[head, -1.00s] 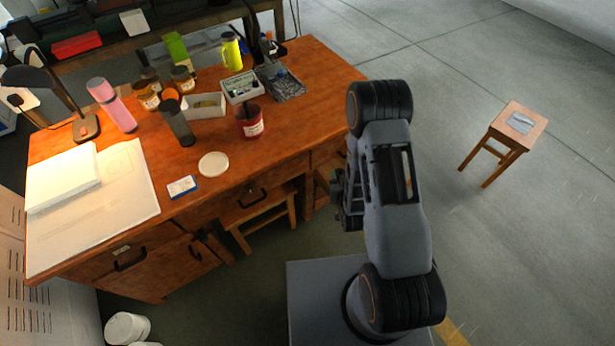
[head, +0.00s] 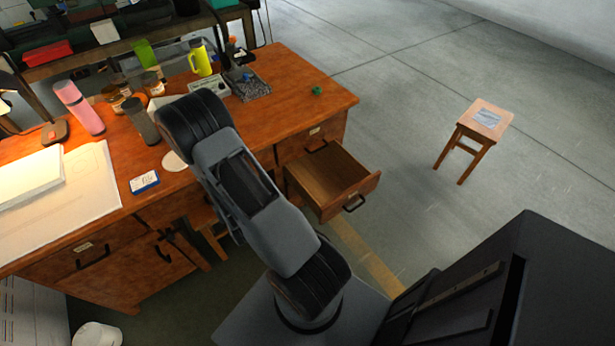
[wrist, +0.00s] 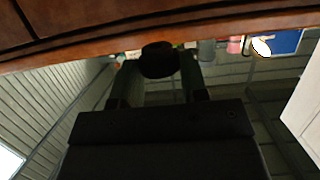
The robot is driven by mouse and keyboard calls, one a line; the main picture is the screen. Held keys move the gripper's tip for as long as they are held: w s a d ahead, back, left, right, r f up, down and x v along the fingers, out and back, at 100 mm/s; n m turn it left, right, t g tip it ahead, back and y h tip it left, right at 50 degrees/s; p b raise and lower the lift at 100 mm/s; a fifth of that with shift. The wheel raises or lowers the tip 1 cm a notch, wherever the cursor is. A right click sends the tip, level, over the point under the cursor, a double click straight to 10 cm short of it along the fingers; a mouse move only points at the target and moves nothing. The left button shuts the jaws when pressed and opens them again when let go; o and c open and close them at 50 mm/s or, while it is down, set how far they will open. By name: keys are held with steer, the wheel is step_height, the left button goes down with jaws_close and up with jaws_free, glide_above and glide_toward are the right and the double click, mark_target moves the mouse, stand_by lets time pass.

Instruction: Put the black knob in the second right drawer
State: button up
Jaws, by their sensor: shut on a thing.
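The black knob (wrist: 158,60) is a round dark piece between the fingertips of my gripper (wrist: 158,72) in the wrist view. My gripper is shut on it. A brown wooden edge (wrist: 110,40) runs across the top of that view, just beyond the knob. In the head view the gripper and knob cannot be made out. The right side of the desk has a closed upper drawer (head: 312,138) with a pale label. Below it the second right drawer (head: 361,193) is pulled out, and its visible floor is bare.
The wooden desk (head: 290,112) holds bottles, jars, a yellow jug (head: 200,60), papers and a small green piece (head: 317,91). My arm hides part of its front. A small stool (head: 487,117) stands to the right. The floor between stool and drawer is clear.

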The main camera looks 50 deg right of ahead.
steer(key=s+d+f+m+g+h+b, duration=0.2)
steer(key=s+d+m+g+h+b, duration=0.15)
steer(key=d, duration=0.35)
steer(key=s+d+f+m+g+h+b, duration=0.25)
steer(key=d+m+h+b, duration=0.2)
steer(key=d, duration=0.25)
steer(key=s+d+f+m+g+h+b, duration=0.1)
steer(key=s+d+f+m+g+b, duration=0.1)
steer(key=s+d+m+g+b, duration=0.3)
steer(key=s+d+f+m+g+h+b, duration=0.1)
steer(key=s+d+f+m+g+b, duration=0.2)
steer(key=s, duration=0.4)
steer(key=w+d+f+n+g+b, duration=0.1)
steer(key=w+d+f+b, duration=0.2)
steer(key=d+f+b, duration=0.3)
steer(key=d+f, duration=0.5)
steer(key=d, duration=0.1)
steer(key=shift+w+d+f+b, duration=0.15)
steer(key=shift+w+d+b, duration=0.1)
steer(key=shift+w+b, duration=0.15)
steer(key=shift+f, duration=0.1)
